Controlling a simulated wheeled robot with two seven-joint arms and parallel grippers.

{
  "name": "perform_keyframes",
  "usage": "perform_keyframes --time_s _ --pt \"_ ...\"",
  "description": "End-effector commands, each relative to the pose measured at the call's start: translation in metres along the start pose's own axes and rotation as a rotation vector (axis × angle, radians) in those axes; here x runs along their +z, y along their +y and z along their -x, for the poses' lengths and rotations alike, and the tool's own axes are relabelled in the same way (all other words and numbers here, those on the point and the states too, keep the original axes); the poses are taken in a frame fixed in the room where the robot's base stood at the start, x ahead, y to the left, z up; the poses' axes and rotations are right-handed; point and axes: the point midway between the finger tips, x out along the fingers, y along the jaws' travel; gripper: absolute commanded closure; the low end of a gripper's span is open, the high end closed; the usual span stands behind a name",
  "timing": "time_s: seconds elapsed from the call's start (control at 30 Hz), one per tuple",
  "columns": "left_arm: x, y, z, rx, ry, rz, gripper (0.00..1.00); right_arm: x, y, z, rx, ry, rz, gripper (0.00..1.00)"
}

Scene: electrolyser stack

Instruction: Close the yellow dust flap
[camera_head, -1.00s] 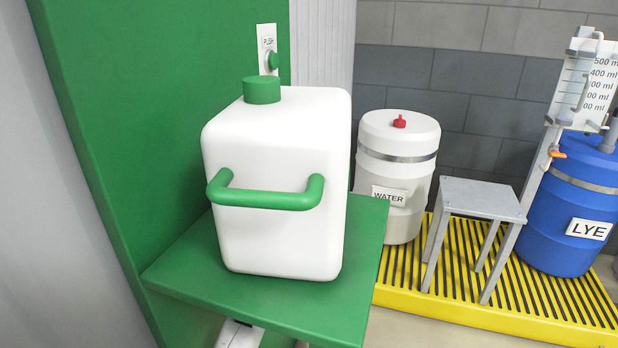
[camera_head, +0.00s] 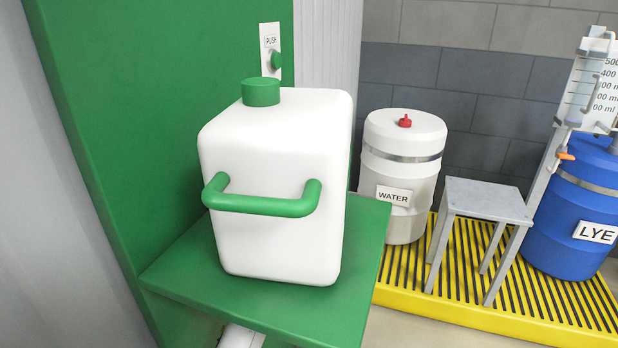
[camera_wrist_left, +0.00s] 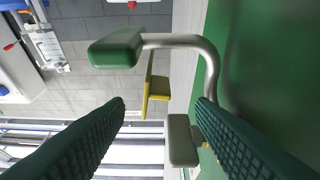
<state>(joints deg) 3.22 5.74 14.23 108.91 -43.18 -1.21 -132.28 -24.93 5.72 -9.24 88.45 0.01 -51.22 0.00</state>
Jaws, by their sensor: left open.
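My left gripper (camera_wrist_left: 160,104) shows in the left wrist view with its two dark ribbed fingers spread apart. It is open, with nothing clearly held between them. A small yellow part (camera_wrist_left: 157,87) shows beyond the fingertips, between them in the picture. It may be the dust flap, but I cannot tell for sure, nor how far it stands open. A bent grey metal bar (camera_wrist_left: 211,60) with a green end block (camera_wrist_left: 117,49) arches over it, passing close to the right finger. I see no yellow flap in the head view. My right gripper is in neither view.
A white canister (camera_head: 270,250) with a green handle stands on a green shelf (camera_head: 345,290) against a green panel (camera_head: 150,120). A water drum (camera_head: 400,150), grey stool (camera_head: 487,200) and blue lye drum (camera_head: 575,210) are at right, by a yellow grating (camera_head: 450,308).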

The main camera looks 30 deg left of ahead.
Motion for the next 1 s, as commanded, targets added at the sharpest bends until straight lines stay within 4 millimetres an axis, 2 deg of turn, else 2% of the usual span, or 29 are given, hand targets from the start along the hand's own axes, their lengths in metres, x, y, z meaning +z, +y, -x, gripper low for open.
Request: perform_keyframes --time_s 0.03,0.2,0.4,0.57,0.83,1.0 --pt "-0.002 0.0 -0.013 0.0 0.003 0.001 0.5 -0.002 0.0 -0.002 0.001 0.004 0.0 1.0" --pt "-0.001 0.0 -0.047 0.0 0.001 0.004 0.5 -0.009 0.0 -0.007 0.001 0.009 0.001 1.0" --pt "0.0 0.0 -0.075 0.0 0.0 0.004 0.5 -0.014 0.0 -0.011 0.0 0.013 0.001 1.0" --pt "0.0 0.001 -0.084 0.001 -0.001 0.004 0.5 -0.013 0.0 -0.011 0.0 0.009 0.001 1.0" --pt "0.001 0.0 -0.085 0.001 -0.002 0.004 0.5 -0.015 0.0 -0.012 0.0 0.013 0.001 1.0" --pt "0.001 0.0 -0.084 0.0 -0.002 0.004 0.76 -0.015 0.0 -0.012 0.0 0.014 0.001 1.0"
